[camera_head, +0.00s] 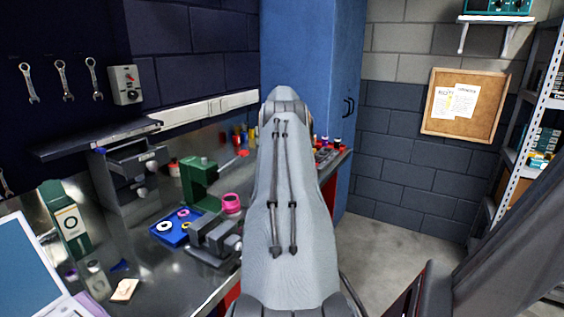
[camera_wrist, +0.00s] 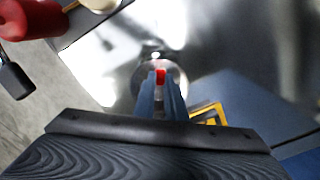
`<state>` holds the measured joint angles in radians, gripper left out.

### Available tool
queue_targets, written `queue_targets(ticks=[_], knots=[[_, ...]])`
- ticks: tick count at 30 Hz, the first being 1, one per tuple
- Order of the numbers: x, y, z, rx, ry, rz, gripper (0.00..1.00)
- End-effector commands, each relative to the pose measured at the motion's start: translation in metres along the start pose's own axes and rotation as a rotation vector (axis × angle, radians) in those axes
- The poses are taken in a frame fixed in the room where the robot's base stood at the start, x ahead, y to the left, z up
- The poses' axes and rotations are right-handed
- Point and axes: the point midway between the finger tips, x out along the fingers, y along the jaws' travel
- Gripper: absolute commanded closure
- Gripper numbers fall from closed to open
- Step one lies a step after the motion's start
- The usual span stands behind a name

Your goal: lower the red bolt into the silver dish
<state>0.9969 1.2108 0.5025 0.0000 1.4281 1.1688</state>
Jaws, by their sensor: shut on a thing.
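In the wrist view, my gripper (camera_wrist: 160,82) points away from the camera, its two blue-grey fingers close together. It is shut on the red bolt (camera_wrist: 160,75), whose red end shows between the fingertips. The silver dish (camera_wrist: 181,76) is a round, shiny shape behind the fingertips, on a bright metal surface. The bolt lines up with the dish in this view; I cannot tell the height between them. The fingers hide part of the dish. In the head view my arm covers the gripper, and I cannot make out the bolt or dish there.
The wrist view shows a red object (camera_wrist: 28,18) at the upper left and a yellow-edged item (camera_wrist: 208,112) right of the fingers. In the head view, a green press (camera_head: 200,182), a blue tray (camera_head: 172,231) and a grey vise (camera_head: 213,240) stand on the bench left of my arm.

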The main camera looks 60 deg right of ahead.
Motion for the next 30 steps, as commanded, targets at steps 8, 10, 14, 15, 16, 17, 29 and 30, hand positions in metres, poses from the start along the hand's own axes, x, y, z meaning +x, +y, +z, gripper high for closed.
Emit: queue_targets(ticks=[8,10,14,15,16,17,29,30], knots=[[0.0039,0.0000,-0.0001,0.000,0.000,0.000,1.00],[0.0049,0.0000,-0.0001,0.000,0.000,0.000,1.00],[0.0067,0.0000,-0.0001,0.000,0.000,0.000,1.00],[0.0073,0.0000,-0.0001,0.000,0.000,0.000,1.00],[0.0077,0.0000,-0.0001,0.000,0.000,0.000,1.00],[0.0081,0.0000,-0.0001,0.000,0.000,0.000,1.00],[0.0093,0.0000,-0.0001,0.000,0.000,0.000,0.76],[0.0093,0.0000,-0.0001,0.000,0.000,0.000,0.69]])
